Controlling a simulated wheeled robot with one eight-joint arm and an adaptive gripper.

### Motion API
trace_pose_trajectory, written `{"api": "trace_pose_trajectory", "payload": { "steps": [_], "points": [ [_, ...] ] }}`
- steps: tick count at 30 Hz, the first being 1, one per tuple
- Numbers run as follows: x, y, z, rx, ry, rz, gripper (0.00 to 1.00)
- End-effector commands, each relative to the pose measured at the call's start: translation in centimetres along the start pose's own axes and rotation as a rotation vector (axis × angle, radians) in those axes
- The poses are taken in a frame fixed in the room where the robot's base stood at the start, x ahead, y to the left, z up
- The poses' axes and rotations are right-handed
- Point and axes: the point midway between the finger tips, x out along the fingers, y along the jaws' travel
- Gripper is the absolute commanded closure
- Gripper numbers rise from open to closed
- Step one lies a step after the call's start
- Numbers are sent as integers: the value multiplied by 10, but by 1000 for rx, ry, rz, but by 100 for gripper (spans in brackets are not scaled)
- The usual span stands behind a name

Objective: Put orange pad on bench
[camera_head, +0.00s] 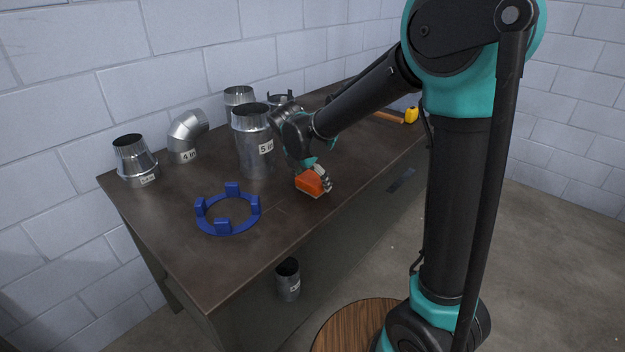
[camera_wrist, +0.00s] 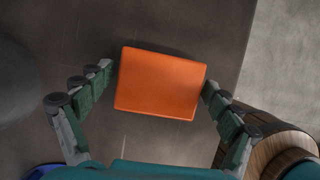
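The orange pad (camera_head: 309,182) is a flat block with a pale lower edge, seen in the head view low over the front part of the dark bench (camera_head: 277,222). I cannot tell whether its underside touches the bench top. In the wrist view the pad (camera_wrist: 160,84) lies between the fingertips of my gripper (camera_wrist: 157,79).
A blue ring with upright tabs (camera_head: 228,213) lies left of the pad. A tall metal duct (camera_head: 253,145) stands behind it; an elbow duct (camera_head: 187,137) and a reducer (camera_head: 134,160) stand further left. A yellow item (camera_head: 411,115) lies far right. The bench's front edge is close.

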Motion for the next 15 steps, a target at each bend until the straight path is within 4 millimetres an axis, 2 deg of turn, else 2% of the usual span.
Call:
{"api": "trace_pose_trajectory", "payload": {
  "steps": [11, 15],
  "points": [
    [-2, 0, 1, 0, 0, 0, 3],
    [-15, 0, 1, -1, 0, 1, 3]
  ]
}}
